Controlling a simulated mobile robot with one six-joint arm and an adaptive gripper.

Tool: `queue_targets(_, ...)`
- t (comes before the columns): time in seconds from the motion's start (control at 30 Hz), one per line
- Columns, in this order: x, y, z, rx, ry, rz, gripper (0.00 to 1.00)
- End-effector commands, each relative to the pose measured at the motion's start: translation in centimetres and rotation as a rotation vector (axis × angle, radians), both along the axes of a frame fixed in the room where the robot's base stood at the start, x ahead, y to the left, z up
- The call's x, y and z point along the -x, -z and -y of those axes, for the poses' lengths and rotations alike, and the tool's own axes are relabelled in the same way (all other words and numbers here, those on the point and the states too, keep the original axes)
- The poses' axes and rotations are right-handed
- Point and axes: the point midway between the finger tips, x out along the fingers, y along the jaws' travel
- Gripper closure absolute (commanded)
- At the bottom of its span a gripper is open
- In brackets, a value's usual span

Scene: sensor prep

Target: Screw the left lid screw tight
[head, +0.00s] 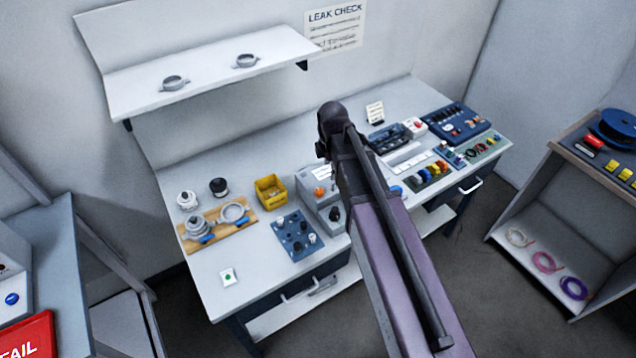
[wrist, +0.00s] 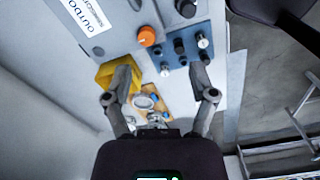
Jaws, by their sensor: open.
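My gripper (wrist: 161,78) is open and empty in the wrist view, its two fingers spread wide above the bench. Between and beyond the fingers lies a wooden board (wrist: 163,86) with silver round fittings and blue parts. In the head view the same board (head: 216,238) is at the bench's left, holding a silver housing (head: 199,228) and a silver ring-shaped fitting (head: 234,212). I cannot make out the left lid screw itself in either view. My arm hides the gripper in the head view.
A yellow bin (head: 270,192) and a blue panel (head: 296,236) with knobs stand beside the board. A grey box with an orange knob (wrist: 147,36) is near. A shelf (head: 210,72) overhangs the bench's back. The bench's front left is mostly clear.

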Motion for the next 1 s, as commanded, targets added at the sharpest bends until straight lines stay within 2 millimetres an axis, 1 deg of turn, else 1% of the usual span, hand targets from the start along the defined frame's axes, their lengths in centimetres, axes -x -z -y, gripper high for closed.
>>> queue_targets(0.03, -0.6, -1.0, -0.9, 0.0, -0.068, 0.0, 0.27)
queue_targets(0.1, -0.9, -1.4, -1.7, 0.0, -0.15, 0.0, 0.27)
queue_targets(0.2, -1.2, -1.8, -2.6, 0.0, -0.236, 0.0, 0.27)
queue_targets(0.3, -1.4, -2.0, -3.1, 0.0, -0.284, 0.0, 0.27)
queue_targets(0.77, -1.4, -1.9, -3.2, 0.0, -0.304, 0.0, 0.27)
queue_targets(1.0, -1.3, -1.2, -3.2, 0.0, -0.303, 0.0, 0.27)
